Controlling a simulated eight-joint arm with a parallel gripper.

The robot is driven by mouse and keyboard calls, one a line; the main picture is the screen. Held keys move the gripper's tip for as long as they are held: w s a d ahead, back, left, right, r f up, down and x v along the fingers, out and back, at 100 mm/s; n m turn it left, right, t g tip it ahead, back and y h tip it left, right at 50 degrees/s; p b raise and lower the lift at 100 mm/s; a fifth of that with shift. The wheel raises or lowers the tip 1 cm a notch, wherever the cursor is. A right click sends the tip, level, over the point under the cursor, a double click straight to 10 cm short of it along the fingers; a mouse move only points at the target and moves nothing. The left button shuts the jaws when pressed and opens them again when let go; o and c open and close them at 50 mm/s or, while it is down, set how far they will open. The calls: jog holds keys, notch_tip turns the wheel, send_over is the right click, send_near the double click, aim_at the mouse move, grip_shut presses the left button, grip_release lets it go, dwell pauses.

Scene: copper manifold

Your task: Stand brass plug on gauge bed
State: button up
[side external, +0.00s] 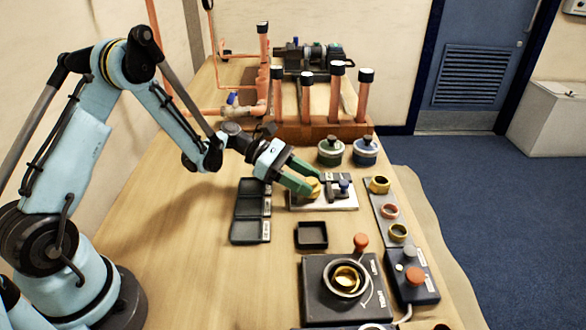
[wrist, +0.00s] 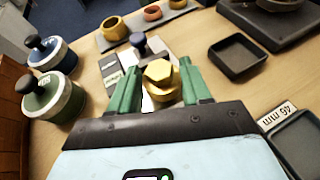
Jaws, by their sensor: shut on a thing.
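The brass plug (side external: 313,187) has a hex head and shows gold between the green fingers of my gripper (side external: 308,185). In the wrist view the plug (wrist: 160,82) sits between both fingers (wrist: 157,84), hex head toward the camera, and my gripper is shut on it. The gauge bed (side external: 343,204) is a pale plate with a dark blue-knobbed gauge part (side external: 343,186) on it. The plug is over the left part of the bed. Its lower end is hidden, so I cannot tell whether it touches the bed.
A dark tray with compartments (side external: 250,215) lies left of the bed, and a small black tray (side external: 311,235) lies in front. Green (side external: 331,151) and blue (side external: 365,151) knobbed pots stand behind. A strip with brass and copper rings (side external: 390,211) lies to the right.

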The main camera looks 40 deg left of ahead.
jog(key=shift+f, duration=0.3)
jog(key=shift+f, duration=0.2)
jog(key=o, duration=1.1)
jog(key=shift+r, duration=0.15)
